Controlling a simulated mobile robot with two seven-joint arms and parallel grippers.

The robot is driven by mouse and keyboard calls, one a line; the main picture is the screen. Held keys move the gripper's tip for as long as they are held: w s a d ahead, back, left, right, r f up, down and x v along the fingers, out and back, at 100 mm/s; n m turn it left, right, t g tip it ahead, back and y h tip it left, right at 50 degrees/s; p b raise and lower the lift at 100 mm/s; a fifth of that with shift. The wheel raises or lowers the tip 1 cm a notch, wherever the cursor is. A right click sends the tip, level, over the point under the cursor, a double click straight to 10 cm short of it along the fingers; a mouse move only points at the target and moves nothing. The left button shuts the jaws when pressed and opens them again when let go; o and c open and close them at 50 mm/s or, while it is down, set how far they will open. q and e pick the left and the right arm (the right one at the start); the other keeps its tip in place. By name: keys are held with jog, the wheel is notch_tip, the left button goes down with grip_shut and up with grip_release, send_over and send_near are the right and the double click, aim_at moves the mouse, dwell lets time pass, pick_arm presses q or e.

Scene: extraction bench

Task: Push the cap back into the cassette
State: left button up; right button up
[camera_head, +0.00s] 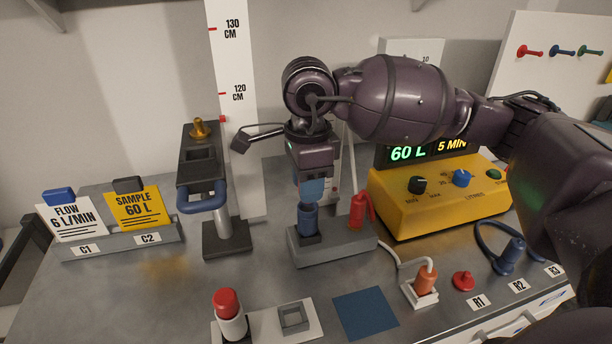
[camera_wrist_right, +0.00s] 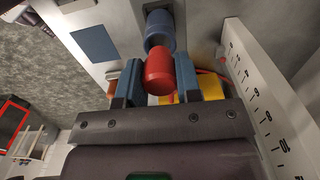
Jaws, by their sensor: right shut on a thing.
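My right gripper (camera_head: 311,190) points down over a grey block (camera_head: 330,253) on the bench. Its blue fingers, seen in the right wrist view (camera_wrist_right: 157,82), are shut on a red cap (camera_wrist_right: 159,72). The blue cassette (camera_head: 308,222) stands upright in the block just below the fingers; the right wrist view also shows it (camera_wrist_right: 158,30) beyond the cap. The cap meets or overlaps the cassette's end in that view; I cannot tell how far it is in. In the head view the fingers hide the cap. My left gripper is not in view.
A red fitting (camera_head: 359,211) stands right of the cassette, near the yellow pump (camera_head: 430,200). A stand with a blue ring (camera_head: 203,198) is at left. A red-topped white bottle (camera_head: 229,316), blue mat (camera_head: 365,313) and orange plug (camera_head: 426,280) are in front.

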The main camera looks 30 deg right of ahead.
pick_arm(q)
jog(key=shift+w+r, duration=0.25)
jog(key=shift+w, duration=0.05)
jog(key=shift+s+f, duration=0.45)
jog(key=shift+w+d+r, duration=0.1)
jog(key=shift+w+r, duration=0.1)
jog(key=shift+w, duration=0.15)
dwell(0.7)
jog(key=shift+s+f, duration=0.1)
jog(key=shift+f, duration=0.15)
pick_arm(e)
jog(key=shift+f, duration=0.15)
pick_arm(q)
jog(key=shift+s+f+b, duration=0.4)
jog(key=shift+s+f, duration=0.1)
pick_arm(e)
jog(key=shift+f, duration=0.4)
pick_arm(q)
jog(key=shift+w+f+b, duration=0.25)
jog(key=shift+b, duration=0.1)
pick_arm(e)
jog(key=shift+f, duration=0.75)
